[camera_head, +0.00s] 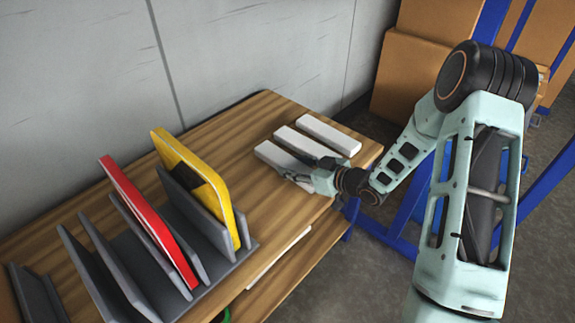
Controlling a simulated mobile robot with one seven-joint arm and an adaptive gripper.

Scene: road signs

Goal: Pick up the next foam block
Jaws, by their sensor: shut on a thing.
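Three white foam blocks lie side by side on the right part of the wooden table (225,135). The far block (330,134) and the middle block (300,141) lie apart from each other. The near block (276,157) has its right end at my gripper (297,172). My gripper reaches in from the right, low over the table, and is shut on the near block. The fingers partly hide that block's right end. I cannot tell whether the block is lifted off the table.
A grey slotted rack (112,268) stands on the left of the table, holding a red sign (148,222) and a yellow sign (205,175). A wall (250,50) runs behind. Cardboard boxes (420,75) stand at the back right. A lower shelf (290,270) shows below the tabletop.

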